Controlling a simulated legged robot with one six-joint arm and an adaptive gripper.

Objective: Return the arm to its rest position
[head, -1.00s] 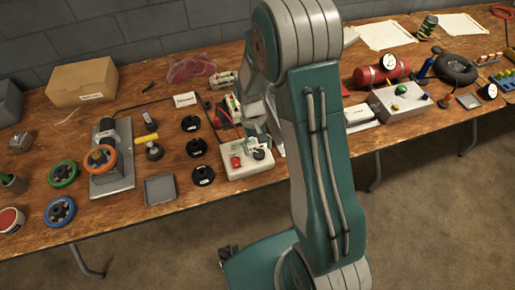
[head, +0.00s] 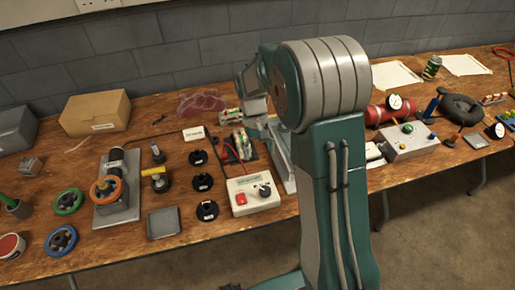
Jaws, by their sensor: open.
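My arm rises at the right of centre in the head view, with a teal upper link and a big grey banded elbow joint. Beyond the elbow, a short part of my forearm and wrist shows, folded away over the back of the bench. My gripper's fingers cannot be made out; the arm hides that area. No object is seen held.
The wooden bench (head: 110,232) crosses the view. Near the arm are a white box with a red switch (head: 254,194), black round knobs (head: 202,182) and a grey tray (head: 164,223). A red cylinder (head: 378,115) and gauge stand right. Open floor lies in front.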

